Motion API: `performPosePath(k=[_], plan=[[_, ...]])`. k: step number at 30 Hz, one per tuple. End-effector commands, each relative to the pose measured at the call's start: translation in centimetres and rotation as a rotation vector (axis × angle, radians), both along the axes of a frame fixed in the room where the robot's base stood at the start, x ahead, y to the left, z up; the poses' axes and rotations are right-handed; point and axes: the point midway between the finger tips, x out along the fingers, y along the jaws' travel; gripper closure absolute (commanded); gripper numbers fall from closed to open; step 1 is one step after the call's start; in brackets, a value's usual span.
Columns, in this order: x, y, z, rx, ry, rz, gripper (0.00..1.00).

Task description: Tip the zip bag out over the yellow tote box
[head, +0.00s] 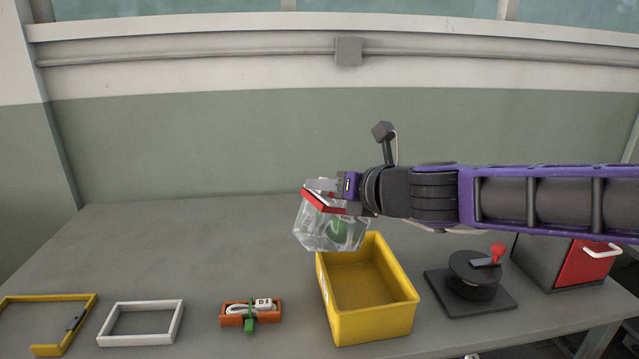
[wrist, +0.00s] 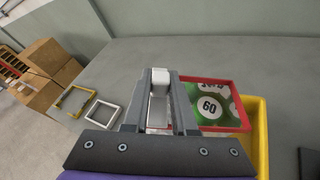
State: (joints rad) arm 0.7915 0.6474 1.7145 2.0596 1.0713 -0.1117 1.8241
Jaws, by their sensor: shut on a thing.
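A clear zip bag (head: 318,230) with a red rim hangs in the air, its open top facing up and slightly tilted. My gripper (head: 322,187) is shut on the bag's red rim. In the wrist view the red rim (wrist: 246,118) surrounds a green thing marked 60 (wrist: 209,107) inside the bag. The yellow tote box (head: 368,333) stands on the table below and to the right of the bag. The tote looks empty in the part I see. It also shows in the wrist view (wrist: 262,140), partly hidden behind the bag.
An orange holder (head: 233,320) with a white cable lies left of the tote. A white frame (head: 140,339) and a yellow frame (head: 45,297) lie further left. A black turntable device (head: 473,277) and a red-fronted box (head: 590,268) stand at right. The table's back left is clear.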

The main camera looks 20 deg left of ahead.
Motion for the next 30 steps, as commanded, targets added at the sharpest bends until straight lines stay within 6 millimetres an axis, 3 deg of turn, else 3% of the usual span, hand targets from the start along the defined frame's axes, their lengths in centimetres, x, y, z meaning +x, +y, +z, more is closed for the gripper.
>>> performPosePath(k=[30], plan=[[7.9, -5.7, -0.2, 0.602, 0.825, -0.002, 1.00]])
